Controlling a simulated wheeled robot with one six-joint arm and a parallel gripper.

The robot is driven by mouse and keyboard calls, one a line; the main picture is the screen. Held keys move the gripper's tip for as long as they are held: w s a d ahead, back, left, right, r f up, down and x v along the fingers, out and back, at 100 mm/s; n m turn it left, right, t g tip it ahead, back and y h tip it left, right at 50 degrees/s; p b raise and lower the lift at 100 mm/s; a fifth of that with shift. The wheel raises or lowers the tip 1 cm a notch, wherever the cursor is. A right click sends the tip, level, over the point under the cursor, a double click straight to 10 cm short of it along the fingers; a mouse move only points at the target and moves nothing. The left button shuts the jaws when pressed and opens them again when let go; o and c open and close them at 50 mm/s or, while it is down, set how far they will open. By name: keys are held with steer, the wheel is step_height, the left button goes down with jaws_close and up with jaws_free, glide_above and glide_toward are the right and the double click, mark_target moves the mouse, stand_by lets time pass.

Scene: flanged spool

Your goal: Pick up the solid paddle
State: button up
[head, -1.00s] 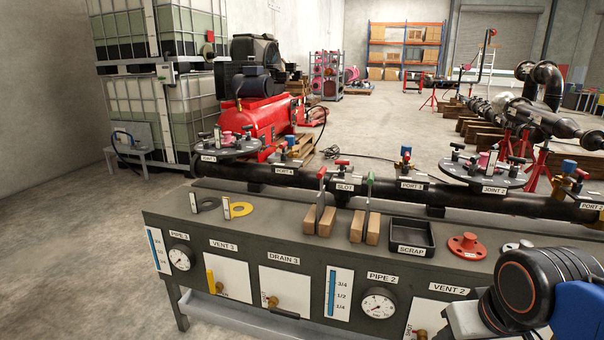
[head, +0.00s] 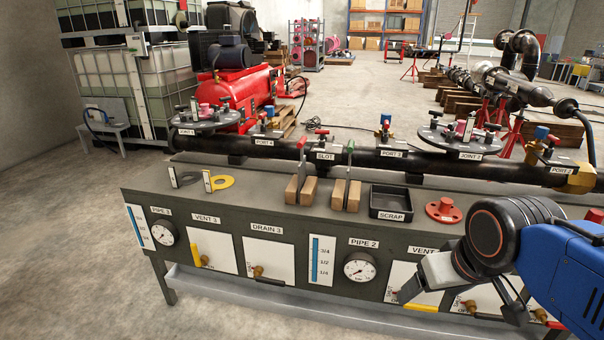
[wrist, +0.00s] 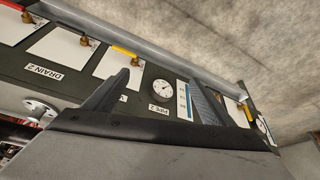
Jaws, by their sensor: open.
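Two thin upright plates stand edge-on between wooden blocks on the bench, one with a red handle (head: 301,146) and one with a green handle (head: 349,150). Edge-on, I cannot tell which is the solid paddle. A dark grey ring (head: 184,179) and a yellow ring (head: 220,182) lie flat to their left, each with a small upright tag. My gripper (head: 408,292) is open and empty in front of the bench's front panel, right of and below the plates. In the wrist view its two fingers (wrist: 163,82) are apart, with the gauge panel behind; no paddle shows there.
A black SCRAP tray (head: 390,215) and a red flanged part (head: 444,210) stand on the bench right of the blocks. A black pipe (head: 270,168) with clamped joints runs behind. Gauges and valves line the bench front. The floor at left is clear.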

steer(key=shift+o, duration=1.3)
steer(key=w+a+r+n+g, duration=0.1)
steer(key=w+a+r+n, duration=0.1)
steer(key=w+r, duration=1)
steer(key=shift+w+a+r+n, duration=0.2)
steer(key=shift+w+a+n, duration=0.2)
steer(key=shift+n, duration=0.5)
step_height(320, 180, up, 10)
steer(key=n+g, duration=0.4)
steer(key=n, duration=0.6)
glide_above(302, 160)
steer(key=shift+w+d+f, duration=0.15)
steer(key=shift+w+d, duration=0.15)
steer(key=shift+w, duration=0.05)
steer(key=shift+w+a, duration=0.2)
steer(key=shift+a+f, duration=0.1)
steer(key=shift+f, duration=0.1)
step_height(302, 160, down, 17)
steer(key=shift+f, duration=0.1)
